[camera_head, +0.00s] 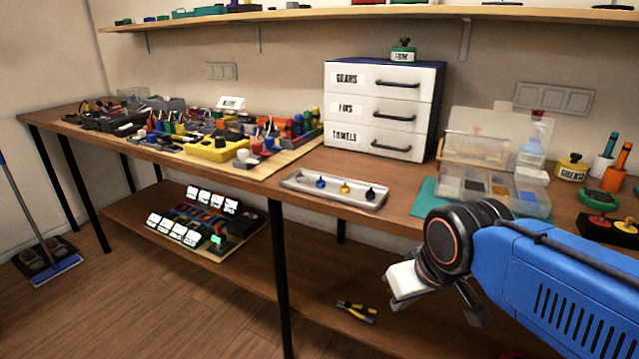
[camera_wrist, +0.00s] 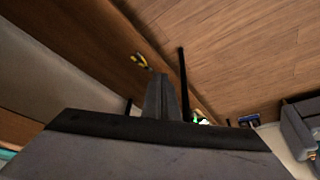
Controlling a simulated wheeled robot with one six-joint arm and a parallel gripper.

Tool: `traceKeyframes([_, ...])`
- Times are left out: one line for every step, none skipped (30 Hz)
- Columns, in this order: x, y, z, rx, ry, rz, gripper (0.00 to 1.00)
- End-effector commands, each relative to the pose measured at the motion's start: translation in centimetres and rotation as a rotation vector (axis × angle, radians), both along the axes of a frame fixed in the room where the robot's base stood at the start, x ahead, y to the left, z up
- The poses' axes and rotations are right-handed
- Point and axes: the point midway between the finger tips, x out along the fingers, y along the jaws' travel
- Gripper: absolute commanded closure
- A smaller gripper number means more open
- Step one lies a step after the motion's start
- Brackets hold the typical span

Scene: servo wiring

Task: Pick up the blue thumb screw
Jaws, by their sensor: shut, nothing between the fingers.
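The blue thumb screw (camera_head: 320,182) stands in a shallow grey tray (camera_head: 300,193) on the workbench, at the tray's left side. A yellow thumb screw (camera_head: 345,188) and a black thumb screw (camera_head: 370,194) stand to its right in the same tray. My gripper (camera_head: 472,308) is in front of the bench, below and to the right of the tray, well apart from the blue screw. In the wrist view its fingers (camera_wrist: 161,90) are together with nothing between them. The wrist view does not show the tray or screws.
A white drawer unit (camera_head: 385,112) stands behind the tray. A clear compartment box (camera_head: 495,190) on a teal mat is to the right. Crowded parts (camera_head: 215,145) fill the bench's left. Yellow-handled pliers (camera_head: 357,311) lie on the lower shelf (camera_head: 250,270).

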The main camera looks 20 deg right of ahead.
Motion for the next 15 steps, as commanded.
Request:
traceKeyframes([0.0,0.0,0.0,0.000,0.000,0.000,1.00])
traceKeyframes([0.0,0.0,0.0,0.000,0.000,0.000,1.00])
traceKeyframes([0.0,0.0,0.0,0.000,0.000,0.000,1.00])
traceKeyframes([0.0,0.0,0.0,0.000,0.000,0.000,1.00])
traceKeyframes([0.0,0.0,0.0,0.000,0.000,0.000,1.00])
traceKeyframes([0.0,0.0,0.0,0.000,0.000,0.000,1.00])
traceKeyframes([0.0,0.0,0.0,0.000,0.000,0.000,1.00])
traceKeyframes([0.0,0.0,0.0,0.000,0.000,0.000,1.00])
traceKeyframes([0.0,0.0,0.0,0.000,0.000,0.000,0.95])
traceKeyframes([0.0,0.0,0.0,0.000,0.000,-0.001,0.88])
traceKeyframes([0.1,0.0,0.1,0.002,0.001,-0.004,0.81])
traceKeyframes([0.3,0.0,0.4,0.006,0.003,-0.011,0.71])
traceKeyframes([0.5,0.1,0.7,0.010,0.006,-0.020,0.64])
traceKeyframes([0.8,0.1,1.2,0.016,0.010,-0.033,0.61])
traceKeyframes([1.3,0.1,1.9,0.027,0.017,-0.057,0.61])
